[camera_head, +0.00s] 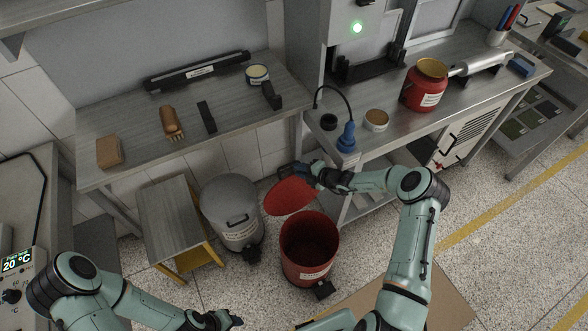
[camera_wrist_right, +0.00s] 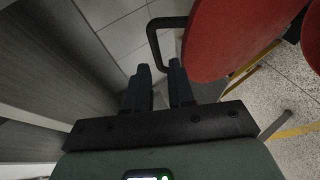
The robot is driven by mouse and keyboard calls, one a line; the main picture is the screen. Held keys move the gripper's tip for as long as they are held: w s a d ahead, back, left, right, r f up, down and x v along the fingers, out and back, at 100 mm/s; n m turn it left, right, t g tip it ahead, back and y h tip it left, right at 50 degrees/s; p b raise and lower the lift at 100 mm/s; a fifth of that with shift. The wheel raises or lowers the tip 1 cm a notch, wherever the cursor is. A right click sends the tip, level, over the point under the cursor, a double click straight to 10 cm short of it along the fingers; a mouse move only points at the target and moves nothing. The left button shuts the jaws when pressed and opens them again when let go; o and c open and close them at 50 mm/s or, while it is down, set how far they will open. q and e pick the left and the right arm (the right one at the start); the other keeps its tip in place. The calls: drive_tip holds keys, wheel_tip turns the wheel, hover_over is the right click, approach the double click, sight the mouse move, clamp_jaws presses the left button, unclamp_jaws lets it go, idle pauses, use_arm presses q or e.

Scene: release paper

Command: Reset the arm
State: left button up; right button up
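My right arm reaches in from the lower right of the head view. Its gripper (camera_head: 290,171) is beside the upper edge of a red round lid (camera_head: 289,197), which stands tilted above and behind the open red bin (camera_head: 303,270). In the right wrist view the dark fingers (camera_wrist_right: 160,75) are a little apart, with the lower end of a black loop handle (camera_wrist_right: 154,42) between or just beyond their tips. I cannot tell whether they clamp it. The red lid (camera_wrist_right: 235,35) is to their right. My left gripper (camera_head: 225,319) is low at the bottom edge, partly cut off; its fingers are unclear.
A grey lidded bin (camera_head: 229,197) and a small wooden-topped stand (camera_head: 171,213) are left of the red bin. The workbench (camera_head: 245,118) behind holds several items. A red pot (camera_head: 424,88) and blue-handled tool (camera_head: 347,138) are on the right-hand bench. Speckled floor is open at right.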

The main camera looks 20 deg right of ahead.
drive_tip(key=shift+d+r, duration=0.1)
drive_tip(key=shift+r, duration=0.1)
idle(0.4)
drive_tip(key=s+a+f+n+g, duration=0.4)
drive_tip(key=s+a+f+n, duration=0.15)
drive_tip(key=s+n, duration=0.35)
drive_tip(key=s+a+f+n+g, duration=0.4)
drive_tip(key=s+a+n, duration=0.2)
drive_tip(key=s+n, duration=0.3)
drive_tip(key=s+a+n+g+h, duration=0.2)
drive_tip(key=s+a+n+g, duration=0.1)
drive_tip(key=s+n, duration=1.7)
drive_tip(key=n, duration=0.8)
drive_tip(key=shift+s, duration=0.35)
